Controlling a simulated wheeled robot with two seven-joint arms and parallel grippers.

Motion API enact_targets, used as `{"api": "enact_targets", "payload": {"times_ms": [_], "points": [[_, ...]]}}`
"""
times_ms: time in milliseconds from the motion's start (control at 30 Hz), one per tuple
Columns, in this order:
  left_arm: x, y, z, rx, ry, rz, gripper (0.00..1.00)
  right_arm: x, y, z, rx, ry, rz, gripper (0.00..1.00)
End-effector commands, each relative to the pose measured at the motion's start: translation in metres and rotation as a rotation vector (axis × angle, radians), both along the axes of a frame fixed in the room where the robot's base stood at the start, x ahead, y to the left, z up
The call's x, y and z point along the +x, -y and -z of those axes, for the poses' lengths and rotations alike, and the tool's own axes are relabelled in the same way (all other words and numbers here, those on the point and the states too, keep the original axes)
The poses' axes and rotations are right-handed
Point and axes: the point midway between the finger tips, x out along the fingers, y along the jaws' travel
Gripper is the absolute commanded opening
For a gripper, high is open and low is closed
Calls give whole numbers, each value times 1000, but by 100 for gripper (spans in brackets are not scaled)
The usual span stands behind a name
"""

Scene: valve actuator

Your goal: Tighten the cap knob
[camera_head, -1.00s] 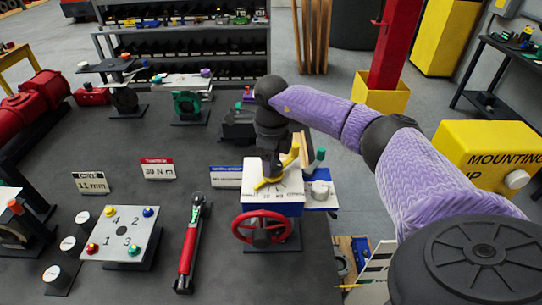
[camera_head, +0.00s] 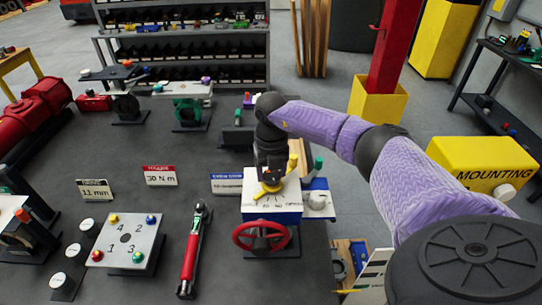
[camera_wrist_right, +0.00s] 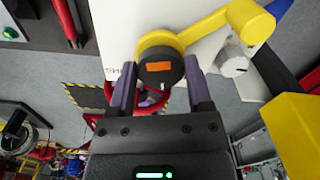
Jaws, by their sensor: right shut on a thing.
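The white-topped blue actuator box (camera_head: 272,212) stands at the right front of the table, with a red handwheel (camera_head: 260,237) on its front. My right gripper (camera_head: 270,182) points down onto its top, where a yellow lever (camera_head: 293,163) shows. In the right wrist view, a round black knob with an orange mark (camera_wrist_right: 160,68) sits between the two purple fingers of my right gripper (camera_wrist_right: 159,75), at the hub of the yellow lever. The fingers are shut on this knob. A small white-grey cap (camera_wrist_right: 232,61) stands beside the lever, apart from the fingers. My left gripper is out of view.
A red torque wrench (camera_head: 190,255) lies left of the box. Beyond it is a plate with numbered coloured knobs (camera_head: 125,240). A green-topped post (camera_head: 318,163) stands close to the right of the gripper. Small signs (camera_head: 160,175) stand behind on the dark table (camera_head: 70,130).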

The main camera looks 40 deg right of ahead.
Motion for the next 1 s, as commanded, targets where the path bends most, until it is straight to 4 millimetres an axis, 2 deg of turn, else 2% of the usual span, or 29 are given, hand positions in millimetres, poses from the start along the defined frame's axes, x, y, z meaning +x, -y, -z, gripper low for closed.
{"api": "enact_targets", "payload": {"times_ms": [400, 1000], "points": [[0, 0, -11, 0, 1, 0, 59, 1, 1, -3, 0, 7, 223, 6], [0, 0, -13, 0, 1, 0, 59, 1, 1, -2, 0, 7, 275, 6]]}}
